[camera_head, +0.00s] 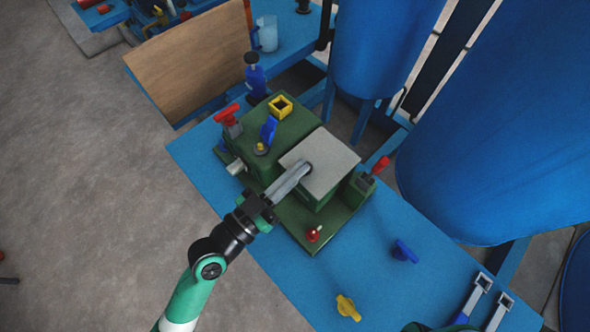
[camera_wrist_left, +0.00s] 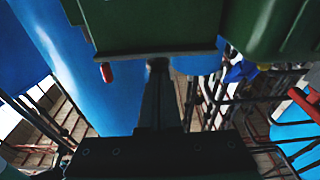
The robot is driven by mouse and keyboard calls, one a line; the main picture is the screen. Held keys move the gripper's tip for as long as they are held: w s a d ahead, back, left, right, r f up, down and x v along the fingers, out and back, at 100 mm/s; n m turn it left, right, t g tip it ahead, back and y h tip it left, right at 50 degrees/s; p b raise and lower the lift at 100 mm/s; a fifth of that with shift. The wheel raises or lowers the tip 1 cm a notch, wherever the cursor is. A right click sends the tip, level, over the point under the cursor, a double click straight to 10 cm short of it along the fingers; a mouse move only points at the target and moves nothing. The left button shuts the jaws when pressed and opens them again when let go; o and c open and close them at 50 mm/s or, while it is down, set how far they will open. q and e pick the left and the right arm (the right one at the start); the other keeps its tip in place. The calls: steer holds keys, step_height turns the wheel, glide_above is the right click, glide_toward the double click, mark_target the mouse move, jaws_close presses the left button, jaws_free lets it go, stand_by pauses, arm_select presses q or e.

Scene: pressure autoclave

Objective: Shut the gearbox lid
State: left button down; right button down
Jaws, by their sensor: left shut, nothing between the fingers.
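The green gearbox (camera_head: 270,172) stands on the blue bench. A flat grey square plate (camera_head: 335,160), seemingly its lid, lies over its right part; I cannot tell whether it is fully seated. My left gripper (camera_head: 306,168) is shut and empty, its fingertips over the left part of the plate, by a dark round spot. Whether they touch it is unclear. In the left wrist view the shut fingers (camera_wrist_left: 158,65) point up to the lower edge of a green block (camera_wrist_left: 150,25). My right gripper (camera_head: 493,290) shows at the bottom right, fingers apart and empty.
Red-handled parts (camera_head: 228,115), a blue lever (camera_head: 268,130) and a yellow square ring (camera_head: 280,106) sit on or beside the gearbox. A blue knob (camera_head: 404,251) and a yellow knob (camera_head: 347,307) are on the bench (camera_head: 380,270). Large blue tanks (camera_head: 500,130) stand behind.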

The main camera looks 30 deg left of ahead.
arm_select(q)
steer(key=shift+f, duration=0.3)
step_height(320, 180, up, 5)
steer(key=p, duration=0.4)
steer(key=s+a+f+b, duration=0.3)
steer(key=s+f+b, duration=0.1)
steer(key=s, duration=0.5)
steer(key=shift+f+b, duration=0.15)
steer(key=shift+b, duration=0.25)
